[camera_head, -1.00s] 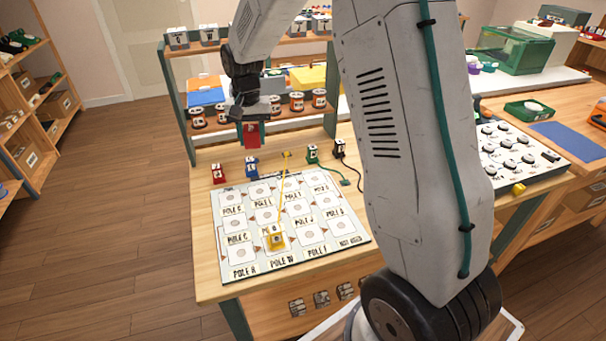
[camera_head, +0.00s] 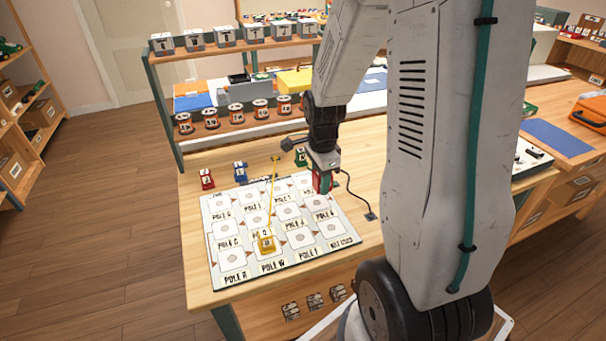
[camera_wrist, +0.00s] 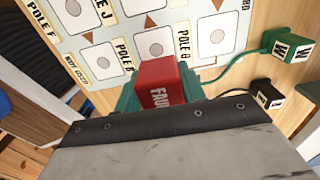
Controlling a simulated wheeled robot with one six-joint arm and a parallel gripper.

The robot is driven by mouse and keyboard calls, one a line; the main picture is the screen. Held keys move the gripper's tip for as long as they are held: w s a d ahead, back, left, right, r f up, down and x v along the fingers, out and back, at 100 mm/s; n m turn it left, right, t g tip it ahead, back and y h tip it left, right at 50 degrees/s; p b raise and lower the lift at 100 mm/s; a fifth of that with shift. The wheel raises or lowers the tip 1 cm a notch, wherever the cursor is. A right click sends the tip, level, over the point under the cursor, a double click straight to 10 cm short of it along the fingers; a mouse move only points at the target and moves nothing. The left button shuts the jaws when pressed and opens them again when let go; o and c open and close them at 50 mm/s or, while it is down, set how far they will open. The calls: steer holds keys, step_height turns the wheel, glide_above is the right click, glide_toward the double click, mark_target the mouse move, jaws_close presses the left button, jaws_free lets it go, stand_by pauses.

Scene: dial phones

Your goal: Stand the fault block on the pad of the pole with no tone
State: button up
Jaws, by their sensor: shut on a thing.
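The red fault block (camera_wrist: 158,82), lettered "FAU…" on its visible face, is held between the green fingers of my gripper (camera_wrist: 160,95). In the head view the block (camera_head: 323,181) hangs at the right side of the pole board (camera_head: 219,284), over or near its back right pads; its height above the board is hard to judge. The board has rows of white pads with pole labels. A yellow block (camera_head: 267,243) stands on the pad above the "POLE W" label, with a yellow cord running to the back. My gripper hides part of the board's right side.
A red block (camera_head: 207,179), a blue block (camera_head: 240,171) and a green block (camera_head: 301,157) stand behind the board. In the wrist view, a green corded block (camera_wrist: 292,47) and a black one (camera_wrist: 267,95) are close to the right. A shelf (camera_head: 228,130) with several canisters stands behind.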

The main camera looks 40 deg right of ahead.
glide_above(303, 181)
steer(key=shift+f, duration=0.5)
steer(key=shift+s+f, duration=0.1)
steer(key=shift+f, duration=1.6)
steer(key=shift+f, duration=0.15)
steer(key=o, duration=1)
